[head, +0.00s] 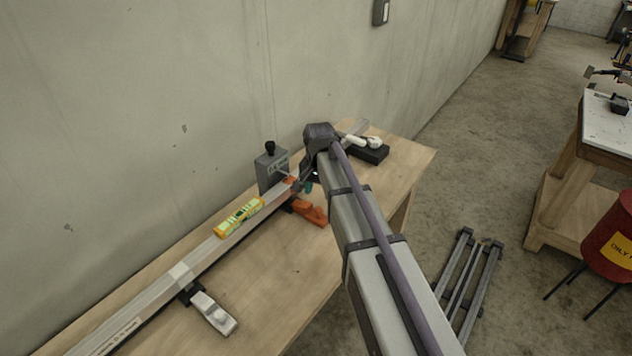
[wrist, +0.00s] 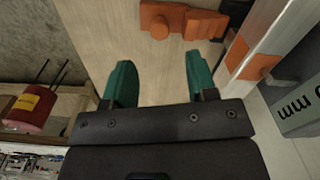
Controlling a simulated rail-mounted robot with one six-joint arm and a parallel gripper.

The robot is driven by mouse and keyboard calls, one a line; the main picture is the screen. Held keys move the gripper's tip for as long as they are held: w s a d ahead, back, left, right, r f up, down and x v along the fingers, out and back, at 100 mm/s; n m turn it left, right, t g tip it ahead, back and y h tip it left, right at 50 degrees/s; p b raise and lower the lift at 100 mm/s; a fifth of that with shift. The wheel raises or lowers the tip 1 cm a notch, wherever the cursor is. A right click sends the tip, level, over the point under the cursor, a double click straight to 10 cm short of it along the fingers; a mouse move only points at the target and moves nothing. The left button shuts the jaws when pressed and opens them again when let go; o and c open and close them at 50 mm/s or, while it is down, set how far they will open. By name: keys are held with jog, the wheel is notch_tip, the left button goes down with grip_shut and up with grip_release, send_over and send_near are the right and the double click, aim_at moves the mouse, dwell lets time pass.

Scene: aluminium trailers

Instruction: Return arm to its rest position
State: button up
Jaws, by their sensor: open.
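My gripper (wrist: 158,85) shows in the wrist view with two green fingers spread apart and nothing between them. The wooden bench top lies beyond the fingers. In the head view my arm reaches over the bench (head: 290,275), and its wrist is above the far half of the bench. There the gripper (head: 304,186) is mostly hidden behind the arm, close to an orange clamp (head: 311,211). The orange clamp also shows in the wrist view (wrist: 180,20), ahead of the fingers and apart from them.
A long aluminium bar (head: 150,290) runs along the bench by the wall, with a yellow level (head: 239,217) on it. A grey box (head: 271,170) stands behind the bar. A white-handled clamp (head: 213,312) is nearer. A red bin (head: 612,240) stands right; floor lies between.

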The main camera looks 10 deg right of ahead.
jog(key=s+d+n, duration=0.1)
jog(key=s+n, duration=0.5)
jog(key=s, duration=1.5)
jog(key=shift+n, duration=0.4)
